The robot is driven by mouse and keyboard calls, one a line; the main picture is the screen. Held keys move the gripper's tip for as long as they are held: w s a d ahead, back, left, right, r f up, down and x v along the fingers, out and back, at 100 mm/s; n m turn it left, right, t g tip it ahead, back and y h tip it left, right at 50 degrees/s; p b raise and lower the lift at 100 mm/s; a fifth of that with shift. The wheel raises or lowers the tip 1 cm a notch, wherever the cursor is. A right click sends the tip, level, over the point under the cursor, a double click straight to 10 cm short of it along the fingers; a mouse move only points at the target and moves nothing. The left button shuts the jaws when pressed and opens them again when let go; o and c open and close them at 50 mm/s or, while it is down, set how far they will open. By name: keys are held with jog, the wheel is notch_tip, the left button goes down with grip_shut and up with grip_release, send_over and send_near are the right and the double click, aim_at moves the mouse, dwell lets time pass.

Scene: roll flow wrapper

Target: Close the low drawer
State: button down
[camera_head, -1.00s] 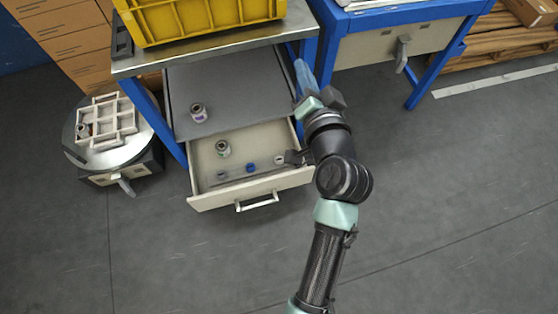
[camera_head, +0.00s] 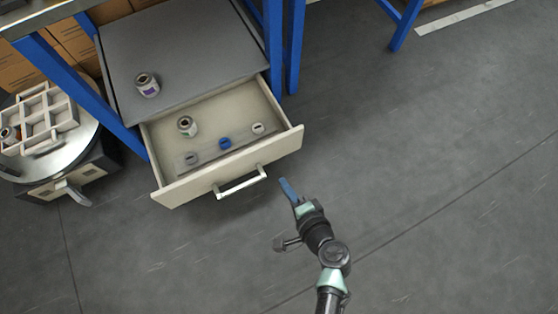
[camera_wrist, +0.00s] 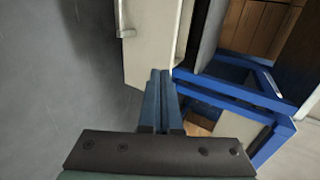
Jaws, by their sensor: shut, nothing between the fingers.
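The low drawer (camera_head: 283,143) is pulled open from under a grey shelf of the blue-legged bench. Its cream front has a metal bar handle (camera_head: 240,183). Inside lie a jar (camera_head: 187,126) and several small round items, one of them blue (camera_head: 225,143). My gripper (camera_head: 288,189) has its blue fingers together and empty, just in front and to the right of the drawer front, apart from the handle in the head view. In the wrist view the fingers (camera_wrist: 160,80) point at the end of the cream drawer front (camera_wrist: 150,45), with the handle (camera_wrist: 126,20) at upper left. Contact cannot be told.
Another jar (camera_head: 147,85) stands on the grey shelf (camera_head: 185,50) above the drawer. A round stool-like stand (camera_head: 70,150) with a white divided tray (camera_head: 38,118) is at left. Blue legs (camera_head: 270,45) rise beside the drawer. The floor at right is clear.

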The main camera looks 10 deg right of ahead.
jog(key=b, duration=0.4)
send_near(262, 149)
notch_tip(262, 149, down, 3)
jog(key=w, duration=0.2)
jog(key=shift+w+a, duration=0.7)
jog(key=shift+w, duration=0.25)
jog(key=shift+w+a+b, duration=0.25)
jog(key=shift+w+b, duration=0.1)
jog(key=shift+w, duration=0.3)
